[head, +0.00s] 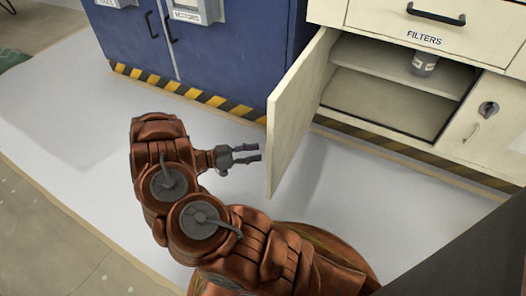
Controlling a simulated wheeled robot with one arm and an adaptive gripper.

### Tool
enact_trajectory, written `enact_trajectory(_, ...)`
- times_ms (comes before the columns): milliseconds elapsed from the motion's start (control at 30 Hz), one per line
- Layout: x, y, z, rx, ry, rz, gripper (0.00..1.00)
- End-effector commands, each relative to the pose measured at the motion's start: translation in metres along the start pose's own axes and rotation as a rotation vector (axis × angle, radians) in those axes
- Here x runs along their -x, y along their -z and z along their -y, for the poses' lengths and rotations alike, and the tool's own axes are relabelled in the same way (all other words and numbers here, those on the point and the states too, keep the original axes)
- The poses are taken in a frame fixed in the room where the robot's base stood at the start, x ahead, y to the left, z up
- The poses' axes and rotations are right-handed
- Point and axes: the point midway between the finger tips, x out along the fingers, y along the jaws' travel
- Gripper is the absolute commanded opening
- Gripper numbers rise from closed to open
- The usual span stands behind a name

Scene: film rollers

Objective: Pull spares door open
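A cream cabinet door (295,110) stands swung wide open on its left-hand hinge, in the middle of the head view. No "spares" label can be read, so I cannot confirm it is the spares door. The cabinet opening (385,102) behind it shows a shelf (385,69) with a grey can (423,64) on it. My gripper (254,153) is just left of the door, with its fingers pointing right towards the door's outer face. The fingers are apart with nothing between them. A small gap seems to separate them from the door.
A drawer labelled FILTERS (424,39) is above the opening. A cream panel with a round lock (488,109) is to its right. A blue cabinet (235,50) with black handles stands at the back left. White floor (60,120) is clear at left.

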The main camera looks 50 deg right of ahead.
Motion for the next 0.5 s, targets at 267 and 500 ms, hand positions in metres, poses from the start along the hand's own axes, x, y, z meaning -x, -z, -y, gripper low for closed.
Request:
enact_trajectory(267, 0.050, 0.000, 0.000, -0.002, 0.003, -0.004, 0.38)
enact_trajectory(500, 0.071, 0.000, 0.001, -0.002, 0.002, -0.001, 0.38)
